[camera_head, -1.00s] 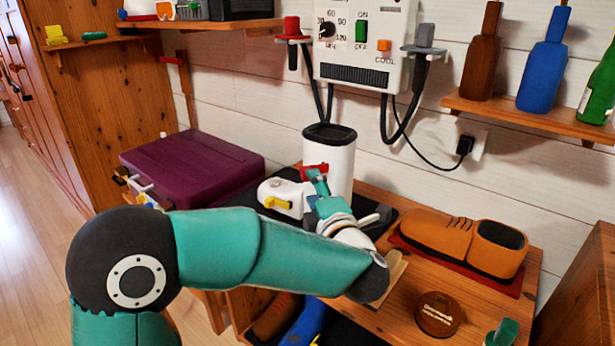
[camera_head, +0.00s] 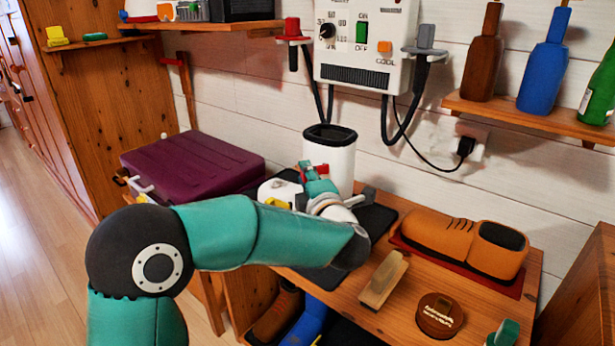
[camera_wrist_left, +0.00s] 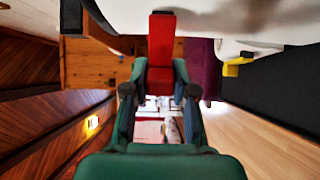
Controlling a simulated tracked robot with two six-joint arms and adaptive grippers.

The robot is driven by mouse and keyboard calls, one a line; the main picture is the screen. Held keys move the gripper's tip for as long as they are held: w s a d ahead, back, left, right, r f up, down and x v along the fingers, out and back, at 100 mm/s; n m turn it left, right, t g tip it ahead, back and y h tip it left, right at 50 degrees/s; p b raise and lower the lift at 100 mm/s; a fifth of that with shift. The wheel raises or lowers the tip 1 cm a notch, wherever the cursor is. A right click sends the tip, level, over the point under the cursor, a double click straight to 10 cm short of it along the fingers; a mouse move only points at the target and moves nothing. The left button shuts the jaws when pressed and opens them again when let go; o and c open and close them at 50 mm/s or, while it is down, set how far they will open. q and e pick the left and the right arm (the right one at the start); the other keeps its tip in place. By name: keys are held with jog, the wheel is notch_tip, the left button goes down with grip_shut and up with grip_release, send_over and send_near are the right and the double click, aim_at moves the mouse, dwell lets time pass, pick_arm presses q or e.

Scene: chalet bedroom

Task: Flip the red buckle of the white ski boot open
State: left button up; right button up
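The white ski boot (camera_head: 333,168) stands upright on a dark mat against the wall, its cuff rimmed in black. Its red buckle (camera_head: 304,170) is partly hidden behind my left gripper (camera_head: 318,182). A yellow buckle (camera_head: 277,203) sits lower on the boot. In the left wrist view the red buckle (camera_wrist_left: 161,38) lies between the two fingers of my left gripper (camera_wrist_left: 160,70), which appear closed against its sides. The yellow buckle (camera_wrist_left: 236,67) shows to the right there. How far the red lever stands open is hard to tell.
A purple case (camera_head: 190,165) stands left of the boot. A brown shoe (camera_head: 450,240) on a red mat, a wooden-handled brush (camera_head: 383,280) and a round brown tin (camera_head: 439,314) are on the bench at right. A dryer panel (camera_head: 360,45) with hoses hangs above.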

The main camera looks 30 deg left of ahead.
pick_arm(q)
grip_shut()
jog(key=shift+d+f+n+g+y, duration=0.15)
jog(key=shift+d+n+g+y, duration=0.2)
jog(key=shift+n+g+y, duration=0.2)
jog(key=shift+s+d+n+g+y, duration=0.15)
jog(key=shift+n+g+y, duration=0.25)
jog(key=shift+g, duration=0.35)
jog(key=o, duration=0.8)
grip_release()
